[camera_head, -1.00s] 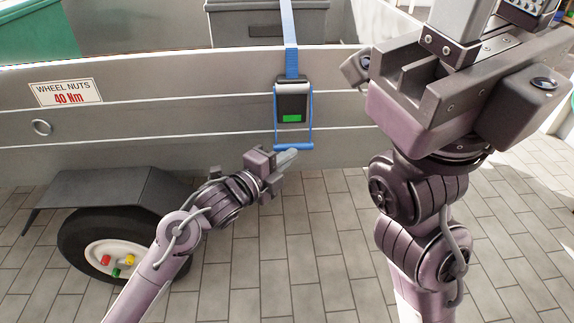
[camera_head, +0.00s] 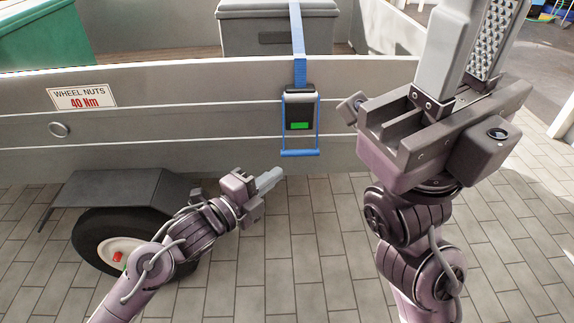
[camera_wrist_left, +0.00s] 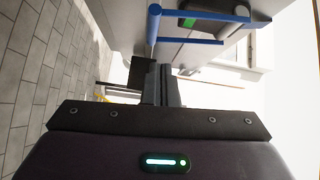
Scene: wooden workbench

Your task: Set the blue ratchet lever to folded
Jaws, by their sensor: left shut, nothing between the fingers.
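The blue ratchet lever (camera_head: 300,153) is a blue U-shaped frame. It hangs down around a dark ratchet body with a green patch (camera_head: 300,110), against the grey trailer side. My left gripper (camera_head: 270,178) is shut and empty, just below and left of the lever's bottom bar, with a small gap in the picture. In the left wrist view the lever (camera_wrist_left: 198,41) shows above the closed fingers (camera_wrist_left: 162,86), apart from them. My right gripper (camera_head: 472,45) is raised at the upper right with its fingers apart and nothing between them.
A blue strap (camera_head: 299,50) runs from the ratchet over the trailer wall (camera_head: 190,125), past a grey box (camera_head: 275,30). A black mudguard (camera_head: 115,190) and wheel (camera_head: 100,240) stand at the lower left. The paved floor (camera_head: 300,260) below the ratchet is clear.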

